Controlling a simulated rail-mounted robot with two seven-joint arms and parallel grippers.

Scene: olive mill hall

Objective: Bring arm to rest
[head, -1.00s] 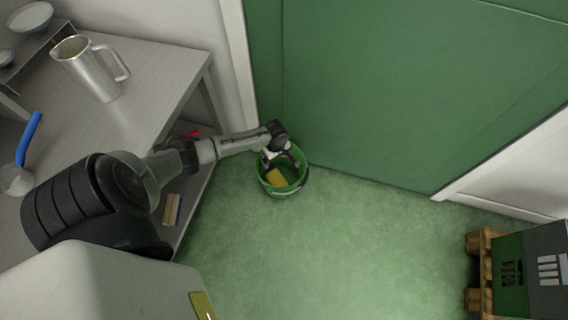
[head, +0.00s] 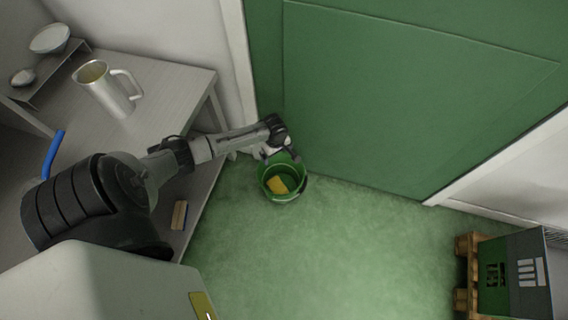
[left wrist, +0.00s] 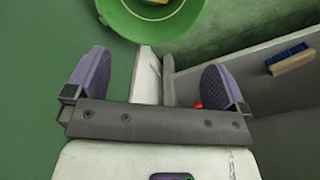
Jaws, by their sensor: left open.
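My left arm reaches across the head view to the green bucket (head: 298,192) on the floor. My left gripper (head: 283,157) is over the bucket's far rim, partly hidden by my wrist. A yellow sponge-like block (head: 277,185) lies in the bucket, apart from my fingers. The bucket (left wrist: 150,30) shows beyond the fingers there, with an edge of the yellow block (left wrist: 157,2) inside. My right gripper is in neither view.
A grey table (head: 165,88) stands at left with a metal jug (head: 110,92). A brush (head: 179,214) lies on a low shelf beside my arm. A green door (head: 400,100) is behind the bucket. The middle floor is clear.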

